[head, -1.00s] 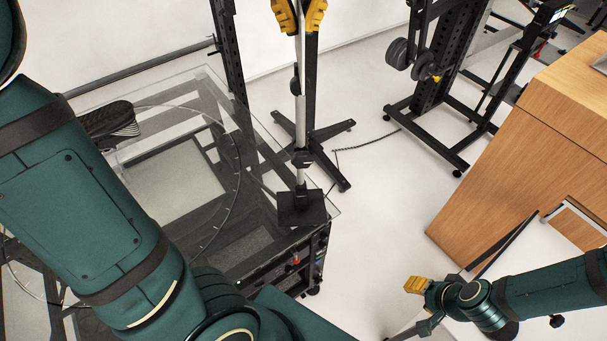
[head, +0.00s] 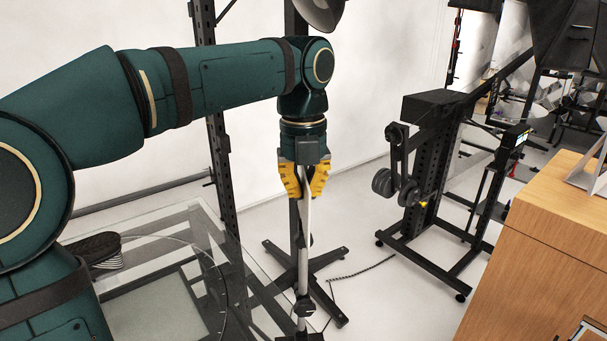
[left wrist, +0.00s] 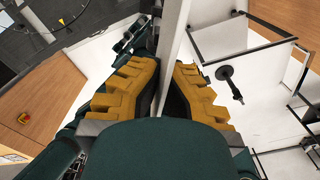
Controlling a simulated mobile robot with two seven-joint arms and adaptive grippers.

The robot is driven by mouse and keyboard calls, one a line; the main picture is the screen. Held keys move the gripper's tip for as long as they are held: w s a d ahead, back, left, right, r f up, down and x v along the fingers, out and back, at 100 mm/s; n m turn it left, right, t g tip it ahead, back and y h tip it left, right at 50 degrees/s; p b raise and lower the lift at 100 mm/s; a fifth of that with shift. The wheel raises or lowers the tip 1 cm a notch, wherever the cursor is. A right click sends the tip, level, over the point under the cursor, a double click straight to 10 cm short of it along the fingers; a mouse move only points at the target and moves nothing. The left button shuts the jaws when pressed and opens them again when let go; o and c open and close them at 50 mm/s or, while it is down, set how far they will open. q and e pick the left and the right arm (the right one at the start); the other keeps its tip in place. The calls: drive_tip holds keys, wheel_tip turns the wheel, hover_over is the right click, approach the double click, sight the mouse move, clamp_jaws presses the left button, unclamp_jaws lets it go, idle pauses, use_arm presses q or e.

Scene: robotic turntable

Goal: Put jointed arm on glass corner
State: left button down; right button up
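The jointed arm (head: 304,235) is a slim grey rod with dark joints, standing roughly upright. Its black square base (head: 300,337) is cut off at the bottom edge of the head view, over the glass tabletop's (head: 262,290) near corner region. Whether the base touches the glass cannot be seen. My left gripper (head: 307,192) points down with its yellow fingers closed around the rod's upper part. In the left wrist view the grey rod (left wrist: 171,40) runs between the fingers (left wrist: 168,72). My right gripper is out of view.
A dark brush-like object (head: 95,250) lies on the glass at left. A black upright post (head: 222,150) stands behind the table. A black stand with crossed feet (head: 305,275) is on the floor behind the rod. A weight rack (head: 420,190) and a wooden cabinet (head: 550,240) stand at right.

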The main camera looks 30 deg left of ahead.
sight(304, 210)
use_arm(q)
drive_tip(key=shift+f+b, duration=0.3)
drive_tip(key=shift+f, duration=1.9)
drive_tip(key=c, duration=1.1)
unclamp_jaws()
drive_tip(key=shift+c, duration=0.2)
drive_tip(key=shift+s, duration=0.1)
wheel_tip(304, 210, up, 12)
drive_tip(key=shift+r+p, duration=0.1)
drive_tip(key=shift+p, duration=1)
